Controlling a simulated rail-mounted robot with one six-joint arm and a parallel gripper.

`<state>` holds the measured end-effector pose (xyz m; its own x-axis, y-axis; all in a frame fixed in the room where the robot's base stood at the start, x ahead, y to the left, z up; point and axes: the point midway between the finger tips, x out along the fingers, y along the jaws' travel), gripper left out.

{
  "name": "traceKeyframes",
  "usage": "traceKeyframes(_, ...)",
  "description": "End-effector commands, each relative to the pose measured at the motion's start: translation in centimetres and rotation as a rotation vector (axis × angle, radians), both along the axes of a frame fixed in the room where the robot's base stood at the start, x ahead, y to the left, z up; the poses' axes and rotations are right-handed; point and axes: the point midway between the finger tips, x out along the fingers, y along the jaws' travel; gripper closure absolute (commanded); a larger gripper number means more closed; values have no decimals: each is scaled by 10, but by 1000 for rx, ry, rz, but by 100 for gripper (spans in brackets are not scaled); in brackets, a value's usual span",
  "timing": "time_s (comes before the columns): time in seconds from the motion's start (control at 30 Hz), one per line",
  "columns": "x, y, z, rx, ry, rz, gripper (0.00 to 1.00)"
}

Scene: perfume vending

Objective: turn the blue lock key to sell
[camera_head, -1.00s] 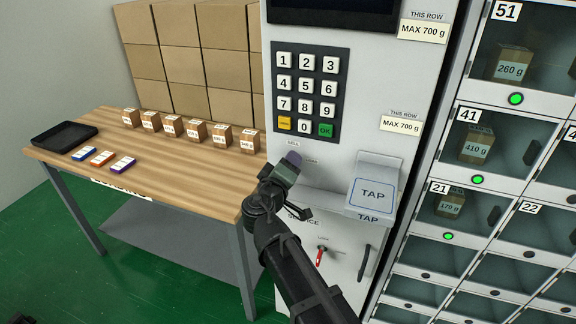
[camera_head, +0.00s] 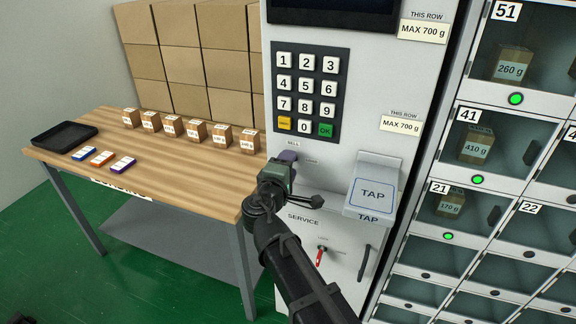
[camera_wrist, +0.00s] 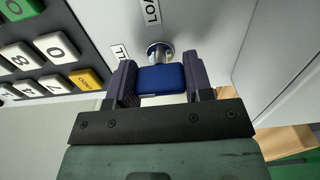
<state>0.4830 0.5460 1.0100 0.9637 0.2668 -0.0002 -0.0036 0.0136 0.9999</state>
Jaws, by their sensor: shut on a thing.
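The blue lock key (camera_wrist: 162,79) sits between the two fingers of my gripper (camera_wrist: 162,84) in the wrist view, with the fingers closed on its sides. Its shaft enters the round metal lock (camera_wrist: 160,50) on the machine front. In the head view my gripper (camera_head: 287,157) is at the lock below the keypad, just under the SELL label (camera_head: 293,143). It hides the key there.
The keypad (camera_head: 307,92) is above my gripper and the TAP reader (camera_head: 372,192) juts out to the right. A red key (camera_head: 320,257) is in the SERVICE panel below. A wooden table (camera_head: 190,175) with boxes and cards stands left. Numbered lockers are at right.

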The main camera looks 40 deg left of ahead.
Motion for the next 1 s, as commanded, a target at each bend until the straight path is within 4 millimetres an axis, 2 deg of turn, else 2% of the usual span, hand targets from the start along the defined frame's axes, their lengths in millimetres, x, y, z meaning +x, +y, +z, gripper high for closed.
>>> traceKeyframes(0.3,0,0,0,-3,-2,0,77)
traceKeyframes(0.33,0,0,0,-3,-2,0,52)
traceKeyframes(0.5,0,0,0,-2,-1,0,28)
traceKeyframes(0.8,-4,-1,0,-1,0,0,28)
traceKeyframes(0.87,-11,-4,0,-1,0,0,28)
traceKeyframes(1.0,-42,-13,0,-1,0,2,28)
